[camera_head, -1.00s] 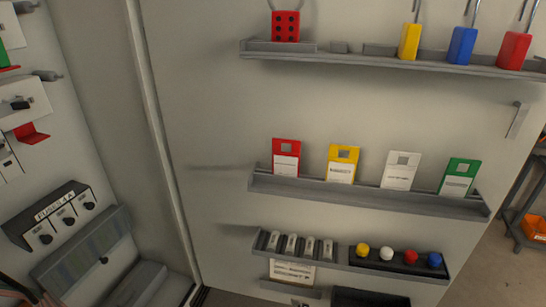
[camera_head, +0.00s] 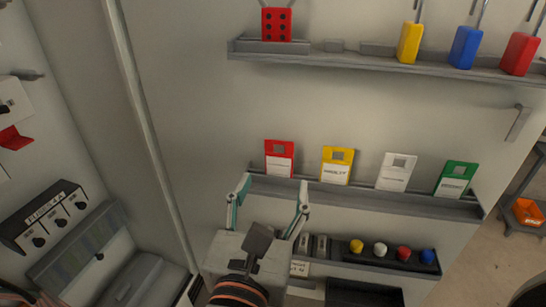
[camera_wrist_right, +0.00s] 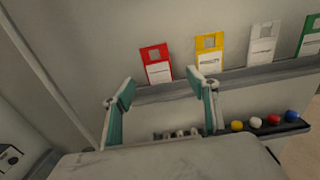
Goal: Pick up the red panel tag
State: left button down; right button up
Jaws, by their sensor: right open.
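The red panel tag (camera_head: 279,158) stands upright at the left end of the middle shelf (camera_head: 400,203), with a square hole near its top and a white label below. It also shows in the right wrist view (camera_wrist_right: 156,64), beyond and between the fingertips. My right gripper (camera_head: 269,190) is open and empty, its two fingers spread below and in front of the red tag, apart from it. It shows in the wrist view too (camera_wrist_right: 164,88). My left gripper is not in view.
A yellow tag (camera_head: 338,165), a white tag (camera_head: 397,171) and a green tag (camera_head: 456,178) stand to the right on the same shelf. A tray of coloured knobs (camera_head: 381,250) lies below. Wall space between shelves is clear.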

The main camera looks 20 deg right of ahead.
aim_at(279, 159)
jog(key=x, duration=0.5)
jog(key=p+x, duration=0.1)
jog(key=x, duration=0.1)
jog(key=shift+w+a+r, duration=0.1)
jog(key=shift+w+r, duration=0.05)
jog(key=shift+w, duration=0.3)
jog(key=c, duration=0.9)
